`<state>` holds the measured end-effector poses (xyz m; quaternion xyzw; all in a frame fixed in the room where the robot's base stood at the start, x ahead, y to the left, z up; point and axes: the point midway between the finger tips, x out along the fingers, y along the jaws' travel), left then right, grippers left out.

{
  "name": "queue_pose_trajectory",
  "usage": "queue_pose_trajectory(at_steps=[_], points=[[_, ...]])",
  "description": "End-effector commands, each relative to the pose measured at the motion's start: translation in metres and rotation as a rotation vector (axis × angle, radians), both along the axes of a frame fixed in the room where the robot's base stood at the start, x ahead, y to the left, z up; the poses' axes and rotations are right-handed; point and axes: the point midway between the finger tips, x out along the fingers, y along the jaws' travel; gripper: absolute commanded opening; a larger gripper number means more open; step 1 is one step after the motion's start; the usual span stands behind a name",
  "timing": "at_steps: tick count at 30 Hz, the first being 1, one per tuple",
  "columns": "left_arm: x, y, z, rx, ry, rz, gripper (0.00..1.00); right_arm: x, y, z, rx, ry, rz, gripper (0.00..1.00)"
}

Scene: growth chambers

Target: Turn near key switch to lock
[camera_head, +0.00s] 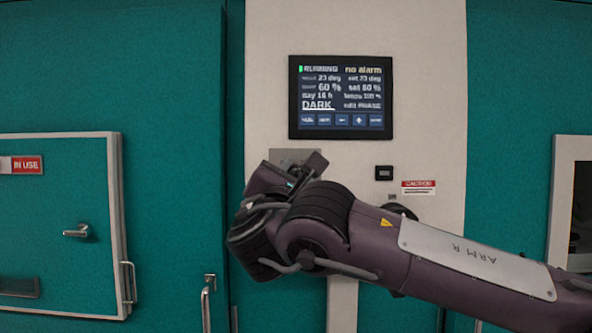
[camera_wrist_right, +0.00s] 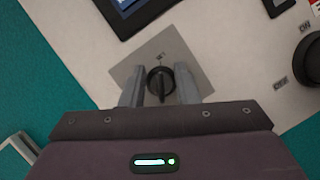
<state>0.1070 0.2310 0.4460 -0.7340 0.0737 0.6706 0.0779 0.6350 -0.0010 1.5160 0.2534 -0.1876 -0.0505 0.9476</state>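The key switch (camera_wrist_right: 160,84) shows in the right wrist view as a round dark switch with a raised bar across it, on a grey square plate (camera_wrist_right: 199,66). The bar points roughly up and down in that picture. My right gripper (camera_wrist_right: 160,69) is open, with one finger on each side of the switch and a gap visible on both sides. In the head view the plate (camera_head: 290,155) shows only in part, and my right gripper (camera_head: 311,166) covers the switch. My left gripper is in neither view.
A display screen (camera_head: 341,97) reading RUNNING and DARK is above the plate. A small black socket (camera_head: 384,173) and a red-and-white caution label (camera_head: 418,185) are to the right. A dark round knob (camera_wrist_right: 308,58) is right of the switch. A teal door (camera_head: 60,215) stands left.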

Motion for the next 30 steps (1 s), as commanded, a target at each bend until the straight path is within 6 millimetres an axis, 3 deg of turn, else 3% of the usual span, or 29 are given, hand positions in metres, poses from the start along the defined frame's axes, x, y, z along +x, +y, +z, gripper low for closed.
queue_pose_trajectory(at_steps=[4,10,20,30], points=[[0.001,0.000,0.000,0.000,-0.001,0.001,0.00,0.000,0.000,0.000,0.001,0.000,0.000,0.27],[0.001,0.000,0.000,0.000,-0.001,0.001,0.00,0.000,0.000,0.000,0.000,0.000,-0.001,0.01],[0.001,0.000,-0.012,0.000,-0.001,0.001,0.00,0.000,0.000,-0.003,-0.040,-0.001,-0.002,0.00],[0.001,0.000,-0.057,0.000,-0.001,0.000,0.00,-0.001,0.000,-0.006,-0.262,-0.006,-0.002,0.00]])
